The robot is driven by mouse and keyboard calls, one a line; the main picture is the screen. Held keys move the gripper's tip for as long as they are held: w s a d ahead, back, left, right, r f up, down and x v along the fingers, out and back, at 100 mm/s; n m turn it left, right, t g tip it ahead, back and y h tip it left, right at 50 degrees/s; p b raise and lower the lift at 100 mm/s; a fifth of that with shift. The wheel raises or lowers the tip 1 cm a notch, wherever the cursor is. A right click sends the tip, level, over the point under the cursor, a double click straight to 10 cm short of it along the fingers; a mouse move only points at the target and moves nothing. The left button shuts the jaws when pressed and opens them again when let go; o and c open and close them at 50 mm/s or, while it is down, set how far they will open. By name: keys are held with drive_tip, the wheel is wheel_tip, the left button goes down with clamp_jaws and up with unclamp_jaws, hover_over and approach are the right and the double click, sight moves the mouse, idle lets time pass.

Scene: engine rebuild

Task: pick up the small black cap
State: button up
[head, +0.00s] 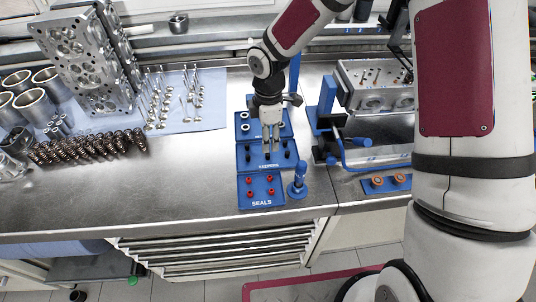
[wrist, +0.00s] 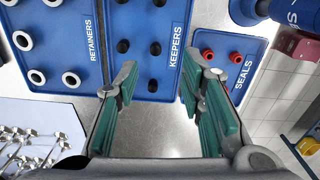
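Several small black caps (wrist: 155,48) stand in the blue tray marked KEEPERS (wrist: 175,67); they also show as dark pegs in the head view (head: 287,154). One black cap (wrist: 153,85) lies between my fingers as seen in the wrist view, near the tray's edge. My gripper (head: 270,153) points down over the KEEPERS tray in the head view. In the wrist view my gripper (wrist: 158,78) has its green-padded fingers wide apart with nothing held between them. The height of the fingertips above the caps is hard to tell.
The RETAINERS tray (wrist: 98,28) with pale rings and the SEALS tray (wrist: 248,58) with red seals adjoin it. A blue upright tool (head: 297,185) stands right of SEALS. A blue-framed fixture (head: 327,100) is farther right. Bare steel bench (head: 190,185) lies left.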

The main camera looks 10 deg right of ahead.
sight(268, 154)
drive_tip(key=shift+w+f+p, duration=0.15)
drive_tip(key=shift+f+p, duration=0.25)
drive_tip(key=shift+f, duration=1.45)
drive_tip(key=shift+w+f+p, duration=0.1)
drive_tip(key=shift+f+p, duration=0.25)
drive_tip(key=shift+f, duration=1.45)
clamp_jaws()
